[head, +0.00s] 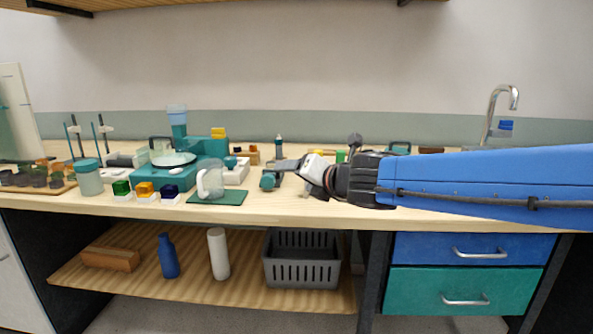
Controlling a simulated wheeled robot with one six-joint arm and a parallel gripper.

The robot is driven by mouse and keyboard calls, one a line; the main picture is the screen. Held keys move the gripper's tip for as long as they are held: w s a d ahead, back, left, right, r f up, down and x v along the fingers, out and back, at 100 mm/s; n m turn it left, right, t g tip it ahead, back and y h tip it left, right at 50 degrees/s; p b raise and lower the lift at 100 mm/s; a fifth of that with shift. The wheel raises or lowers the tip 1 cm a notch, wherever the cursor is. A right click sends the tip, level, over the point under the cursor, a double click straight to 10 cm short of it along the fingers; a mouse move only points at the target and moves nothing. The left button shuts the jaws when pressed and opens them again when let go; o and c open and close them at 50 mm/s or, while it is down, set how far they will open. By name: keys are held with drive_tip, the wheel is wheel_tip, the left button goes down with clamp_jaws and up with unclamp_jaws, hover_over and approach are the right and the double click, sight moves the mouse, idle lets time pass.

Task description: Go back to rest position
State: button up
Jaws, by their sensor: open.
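My blue arm reaches in from the right edge, low over the worktop (330,208). My gripper (268,173) is at its left end and points left, to the right of a white device on the bench. It is small in the view, and I see nothing held between its fingers. The black wrist and grey-white joint hide part of the worktop and some small items behind them. No glass rods can be made out clearly.
Left of my gripper are a white pitcher (211,180) on a green mat (232,198), several coloured cubes, a lidded jar (89,178) and a teal machine (150,180). A tap (493,110) stands at the right. A grey basket (303,272) sits on the lower shelf.

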drive_tip(key=s+d+f+m+h, duration=0.1)
drive_tip(key=d+m+h, duration=0.2)
drive_tip(key=d+m, duration=0.4)
drive_tip(key=s+d+f+m+h, duration=0.25)
drive_tip(key=d+m, duration=0.25)
drive_tip(key=d, duration=0.4)
drive_tip(key=s+d+f+m+g+h, duration=0.25)
drive_tip(key=s+d+f+m, duration=0.35)
drive_tip(key=s+d+m, duration=0.4)
drive_tip(key=s+d+f+m+g, duration=0.1)
drive_tip(key=s+f+m+g, duration=0.1)
drive_tip(key=s+f+m, duration=0.3)
drive_tip(key=s+d+f+m+g, duration=0.1)
drive_tip(key=s+f+m+g, duration=0.2)
drive_tip(key=s+f+m, duration=0.3)
drive_tip(key=s+m, duration=0.1)
drive_tip(key=s, duration=0.4)
drive_tip(key=shift+s+d+f+y, duration=0.15)
drive_tip(key=shift+s+y, duration=0.15)
drive_tip(key=shift+s, duration=0.1)
